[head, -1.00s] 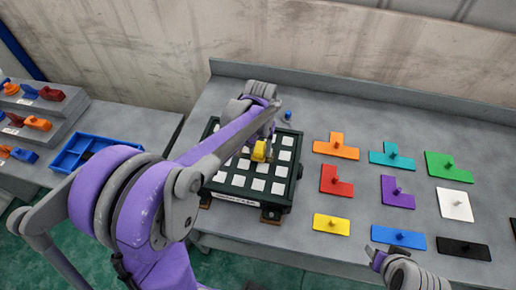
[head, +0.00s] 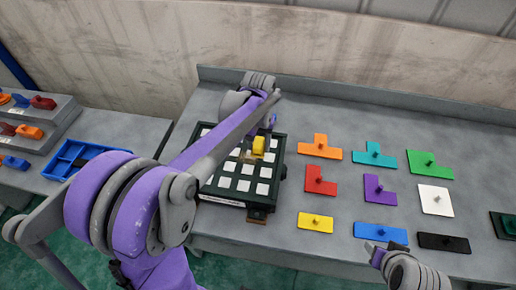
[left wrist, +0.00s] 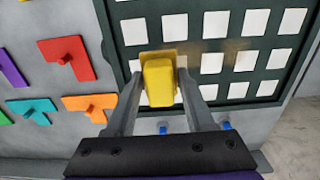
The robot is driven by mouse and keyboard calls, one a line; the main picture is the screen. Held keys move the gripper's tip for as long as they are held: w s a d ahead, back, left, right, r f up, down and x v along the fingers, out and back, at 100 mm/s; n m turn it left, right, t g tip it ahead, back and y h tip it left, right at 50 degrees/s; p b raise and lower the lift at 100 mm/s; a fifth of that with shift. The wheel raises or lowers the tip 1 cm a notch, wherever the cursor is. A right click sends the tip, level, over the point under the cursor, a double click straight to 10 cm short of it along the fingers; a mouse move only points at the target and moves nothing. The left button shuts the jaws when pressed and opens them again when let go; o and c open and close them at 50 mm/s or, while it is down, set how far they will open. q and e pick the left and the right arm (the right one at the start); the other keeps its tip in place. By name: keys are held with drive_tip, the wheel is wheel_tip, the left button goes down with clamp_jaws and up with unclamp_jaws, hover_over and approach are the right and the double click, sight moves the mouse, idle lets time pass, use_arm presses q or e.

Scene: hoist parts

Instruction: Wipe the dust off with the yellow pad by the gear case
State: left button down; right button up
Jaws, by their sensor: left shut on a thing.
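The yellow pad (head: 259,145) is a small block in my left gripper (left wrist: 158,88), between its two fingers. It also shows in the left wrist view (left wrist: 158,82). The pad is over the dark green case top (left wrist: 133,70) with rows of white squares; I cannot tell whether it touches. Brownish dust (left wrist: 232,53) smears the top to the right of the pad in the left wrist view. A tan patch (left wrist: 143,57) shows at the pad's far edge. My left arm hides part of the case in the head view. My right gripper (head: 374,252) is low at the front, its jaws unclear.
Colored flat plates with pegs, such as the red plate (head: 320,181) and blue plate (head: 381,235), lie to the right of the case. A blue divided tray (head: 62,157) and stepped racks (head: 40,120) stand on the left table. A wall closes the back.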

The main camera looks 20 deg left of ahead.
sight(259, 143)
use_arm(q)
wheel_tip(259, 143, up, 2)
drive_tip(key=shift+w+d+p, duration=0.1)
drive_tip(key=shift+p, duration=0.2)
drive_tip(key=shift+r+p, duration=0.3)
drive_tip(key=shift+r, duration=0.4)
use_arm(e)
wheel_tip(259, 143, up, 2)
drive_tip(key=shift+w+d+r, duration=0.1)
drive_tip(key=shift+w, duration=0.05)
